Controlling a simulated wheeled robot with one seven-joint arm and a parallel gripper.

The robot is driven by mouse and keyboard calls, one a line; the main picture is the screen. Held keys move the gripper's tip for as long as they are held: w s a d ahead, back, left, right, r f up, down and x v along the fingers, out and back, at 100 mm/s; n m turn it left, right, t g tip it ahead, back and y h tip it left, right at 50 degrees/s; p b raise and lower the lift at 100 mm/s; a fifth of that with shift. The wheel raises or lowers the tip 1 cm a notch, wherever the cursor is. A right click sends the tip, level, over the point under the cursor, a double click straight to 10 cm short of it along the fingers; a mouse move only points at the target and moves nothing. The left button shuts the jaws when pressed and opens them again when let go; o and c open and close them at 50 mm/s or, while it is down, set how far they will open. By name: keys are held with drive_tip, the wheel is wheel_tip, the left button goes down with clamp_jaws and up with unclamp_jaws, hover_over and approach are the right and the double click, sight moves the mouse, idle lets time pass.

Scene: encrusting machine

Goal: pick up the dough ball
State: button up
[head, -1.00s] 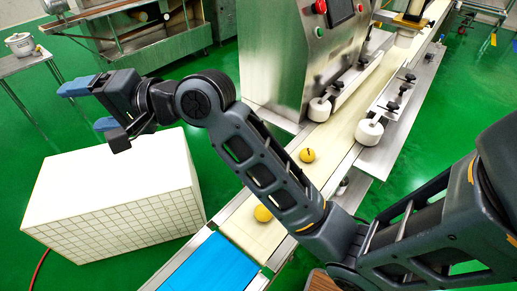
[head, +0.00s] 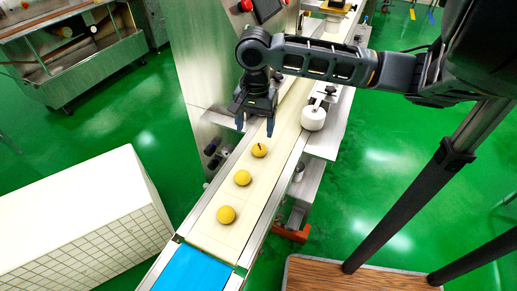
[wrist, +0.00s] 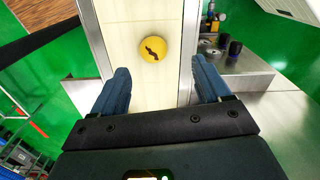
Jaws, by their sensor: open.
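Three yellow dough balls lie in a row along the cream conveyor belt (head: 229,199). The far dough ball (head: 259,150) has a dark mark on top. The middle dough ball (head: 243,178) and the near dough ball (head: 226,215) look plain. My gripper (head: 255,127) points down over the belt, just beyond the marked ball, open and empty. In the wrist view, the marked dough ball (wrist: 153,48) lies ahead of the open blue fingers (wrist: 160,75), between their lines and apart from both.
The steel machine (head: 205,75) stands close to the left of my gripper. A white roller (head: 313,118) is at the belt's right edge. A blue belt (head: 190,273) continues at the near end. A white gridded box (head: 85,215) stands on the left.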

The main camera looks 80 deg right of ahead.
sight(259, 145)
drive_tip(key=shift+s+f, duration=0.3)
drive_tip(key=f, duration=0.7)
drive_tip(key=shift+s+d+f+p, duration=0.1)
drive_tip(key=shift+s+d+p, duration=0.05)
drive_tip(key=shift+s+p, duration=0.2)
drive_tip(key=c, duration=0.9)
drive_tip(key=shift+w, duration=0.1)
